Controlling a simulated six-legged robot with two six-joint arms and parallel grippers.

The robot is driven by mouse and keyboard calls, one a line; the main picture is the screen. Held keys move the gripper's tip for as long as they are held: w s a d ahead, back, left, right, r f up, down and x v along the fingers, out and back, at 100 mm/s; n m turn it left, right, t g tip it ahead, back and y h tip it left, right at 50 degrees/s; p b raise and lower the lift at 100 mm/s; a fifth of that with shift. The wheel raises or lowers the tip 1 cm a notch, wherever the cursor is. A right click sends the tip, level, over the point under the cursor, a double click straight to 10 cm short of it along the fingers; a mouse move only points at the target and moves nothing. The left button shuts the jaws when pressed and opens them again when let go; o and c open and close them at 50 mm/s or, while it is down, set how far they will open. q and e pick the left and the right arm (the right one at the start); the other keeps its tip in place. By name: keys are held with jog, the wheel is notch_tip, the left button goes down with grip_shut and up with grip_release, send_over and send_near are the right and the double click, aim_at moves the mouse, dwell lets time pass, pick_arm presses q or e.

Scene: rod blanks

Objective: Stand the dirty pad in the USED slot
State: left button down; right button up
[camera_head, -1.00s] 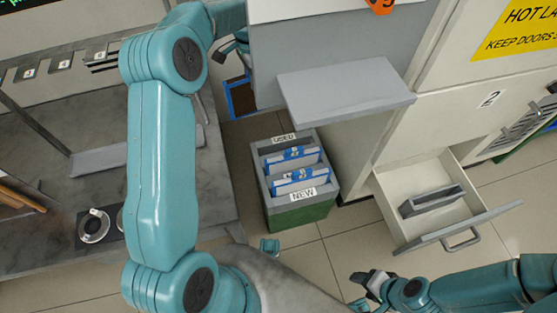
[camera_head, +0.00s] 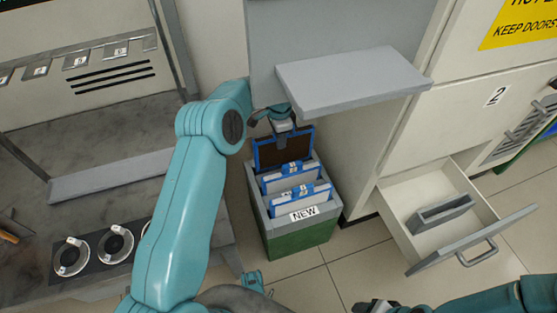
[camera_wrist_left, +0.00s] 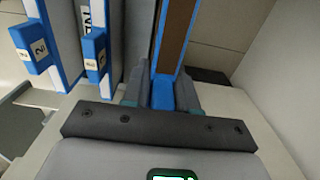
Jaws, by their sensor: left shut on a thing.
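The dirty pad (camera_head: 270,152), a brown panel in a blue frame, is upright at the back of the grey-and-green bin (camera_head: 290,243). My left gripper (camera_head: 284,128) is shut on its top edge. In the left wrist view the pad (camera_wrist_left: 176,38) runs away from between the fingers (camera_wrist_left: 162,92). The pad covers the USED label, and its lower edge is hidden, so I cannot tell whether it is inside the slot or above it. Pads with white labels (camera_head: 300,193) stand in the bin. My right gripper (camera_head: 374,306) is cut off at the bottom edge.
A grey shelf (camera_head: 350,82) juts out just right of my left gripper. An open drawer (camera_head: 470,243) with a grey holder (camera_head: 440,213) stands to the right. A bench with round dials (camera_head: 115,243) is on the left.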

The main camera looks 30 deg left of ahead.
aim_at(279, 153)
pick_arm(q)
notch_tip(279, 153, down, 8)
jog(key=shift+a+f+b, duration=0.1)
jog(key=shift+b, duration=1.1)
jog(key=shift+f, duration=0.15)
jog(key=c, duration=0.9)
grip_release()
jog(key=shift+r, duration=0.35)
notch_tip(279, 153, up, 12)
jog(key=p, duration=0.4)
jog(key=shift+f+p, duration=0.15)
jog(key=shift+p, duration=0.25)
